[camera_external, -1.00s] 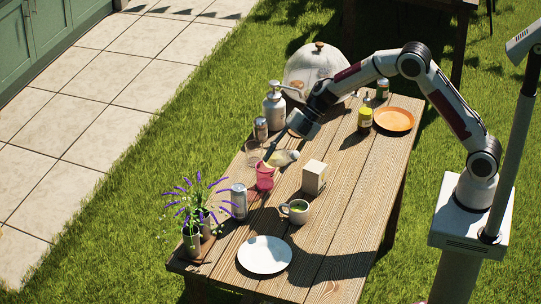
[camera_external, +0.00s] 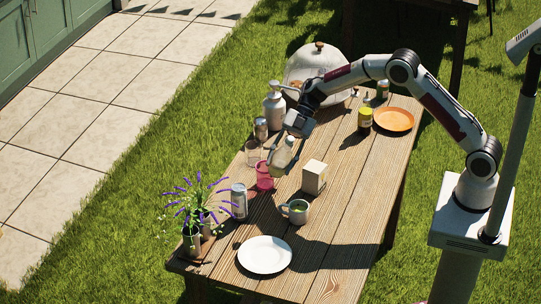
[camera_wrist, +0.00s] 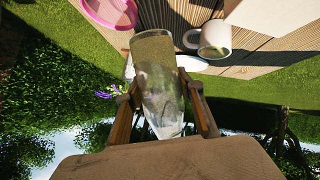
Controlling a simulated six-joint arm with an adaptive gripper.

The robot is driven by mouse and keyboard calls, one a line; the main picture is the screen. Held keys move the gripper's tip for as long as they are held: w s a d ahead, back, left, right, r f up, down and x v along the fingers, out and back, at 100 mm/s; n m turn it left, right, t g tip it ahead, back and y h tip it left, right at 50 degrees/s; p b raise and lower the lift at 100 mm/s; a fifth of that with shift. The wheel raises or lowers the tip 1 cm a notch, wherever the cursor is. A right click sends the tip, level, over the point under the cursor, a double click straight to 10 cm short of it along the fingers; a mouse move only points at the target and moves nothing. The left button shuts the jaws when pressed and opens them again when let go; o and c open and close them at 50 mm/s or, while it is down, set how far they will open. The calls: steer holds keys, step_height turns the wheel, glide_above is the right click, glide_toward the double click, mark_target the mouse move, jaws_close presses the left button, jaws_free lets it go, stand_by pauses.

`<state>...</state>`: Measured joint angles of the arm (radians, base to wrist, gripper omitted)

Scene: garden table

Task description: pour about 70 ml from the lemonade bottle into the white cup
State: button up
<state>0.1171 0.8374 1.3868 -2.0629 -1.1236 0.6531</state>
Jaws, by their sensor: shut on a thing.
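My gripper (camera_external: 287,146) is shut on the lemonade bottle (camera_external: 281,160), a clear bottle with pale yellow liquid. It is held tilted, its wide base down and to the left, beside the pink cup (camera_external: 265,177) in the picture. In the wrist view, the bottle (camera_wrist: 157,85) sits between the fingers (camera_wrist: 165,108), with the liquid at its wide far end. The white cup (camera_external: 296,211) is an upright mug with something greenish inside, on the table below and right of the bottle. It also shows in the wrist view (camera_wrist: 214,38). The bottle's mouth is not clear.
A cream box (camera_external: 314,177) stands right of the bottle. A can (camera_external: 239,201), flower vases (camera_external: 192,241) and a white plate (camera_external: 265,255) are toward the front. The table's right side is fairly clear.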

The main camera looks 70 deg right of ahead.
mark_target(282, 173)
steer(key=shift+y, duration=0.3)
steer(key=shift+m+g+y, duration=0.6)
steer(key=shift+g, duration=0.1)
steer(key=shift+s+a+f, duration=0.1)
steer(key=shift+a+f, duration=0.1)
steer(key=shift+f, duration=1.25)
steer(key=shift+s+a+f, duration=0.1)
steer(key=shift+a+f, duration=0.05)
steer(key=shift+f, duration=1.3)
steer(key=shift+s+a+r+m+g+y, duration=0.2)
steer(key=shift+r+m+g+y, duration=0.25)
steer(key=shift+r+y, duration=0.2)
steer(key=shift+r, duration=0.15)
